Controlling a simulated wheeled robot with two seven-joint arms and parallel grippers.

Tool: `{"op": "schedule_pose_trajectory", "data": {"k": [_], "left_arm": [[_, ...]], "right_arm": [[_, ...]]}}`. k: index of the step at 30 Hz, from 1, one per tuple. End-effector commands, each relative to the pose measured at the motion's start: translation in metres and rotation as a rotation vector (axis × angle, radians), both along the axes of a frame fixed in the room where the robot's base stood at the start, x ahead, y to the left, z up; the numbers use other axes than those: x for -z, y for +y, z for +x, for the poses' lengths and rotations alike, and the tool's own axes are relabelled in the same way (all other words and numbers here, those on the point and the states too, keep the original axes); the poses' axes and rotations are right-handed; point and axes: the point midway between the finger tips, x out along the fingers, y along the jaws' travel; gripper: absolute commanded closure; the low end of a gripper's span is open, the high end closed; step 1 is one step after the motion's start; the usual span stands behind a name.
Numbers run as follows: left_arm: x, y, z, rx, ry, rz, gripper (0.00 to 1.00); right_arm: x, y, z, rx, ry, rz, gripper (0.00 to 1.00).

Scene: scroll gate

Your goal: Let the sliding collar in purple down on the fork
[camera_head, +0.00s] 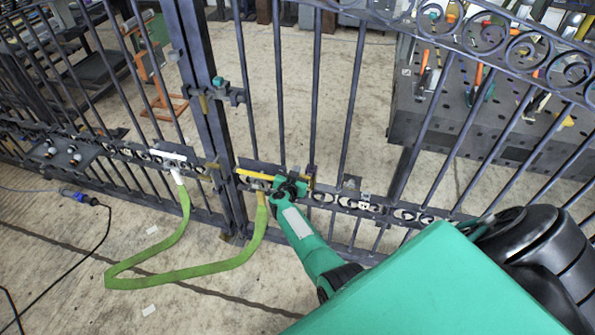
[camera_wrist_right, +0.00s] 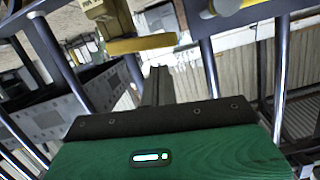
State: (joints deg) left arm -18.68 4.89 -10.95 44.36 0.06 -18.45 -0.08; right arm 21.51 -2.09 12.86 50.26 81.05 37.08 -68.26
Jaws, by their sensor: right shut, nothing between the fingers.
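My right gripper (camera_head: 291,187) is at the gate's middle rail, just right of the gate post. Its fingers, seen in the right wrist view (camera_wrist_right: 156,85), are together and empty. A yellow bar (camera_head: 262,175) runs along the rail beside the gripper; a yellow piece also shows above the fingertips in the right wrist view (camera_wrist_right: 140,44). A small, dark purplish upright piece (camera_head: 311,176) stands at the bar's right end, likely the collar, but it is too small to be sure. I cannot make out the fork. My left gripper is out of view.
The dark iron gate (camera_head: 315,90) hangs beside a thick post (camera_head: 203,95). A green strap (camera_head: 180,275) loops below the rail on both sides of the post. A perforated tool bench (camera_head: 455,125) stands behind the gate. A black cable lies on the floor at left.

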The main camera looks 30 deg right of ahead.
Motion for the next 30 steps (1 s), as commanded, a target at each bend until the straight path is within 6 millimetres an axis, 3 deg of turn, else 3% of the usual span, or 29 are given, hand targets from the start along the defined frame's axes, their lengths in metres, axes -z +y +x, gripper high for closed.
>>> {"op": "schedule_pose_trajectory", "data": {"k": [1,7,21,30], "left_arm": [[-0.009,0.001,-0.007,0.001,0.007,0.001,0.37],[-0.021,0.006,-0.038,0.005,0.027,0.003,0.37],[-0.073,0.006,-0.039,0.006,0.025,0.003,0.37],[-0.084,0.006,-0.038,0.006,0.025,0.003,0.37]], "right_arm": [[-0.013,0.000,0.000,0.000,0.001,0.001,1.00],[-0.032,0.002,-0.002,-0.001,0.002,0.001,1.00],[-0.046,0.055,-0.052,-0.003,0.003,0.001,1.00],[-0.048,0.071,-0.067,-0.002,0.001,0.000,1.00]]}}
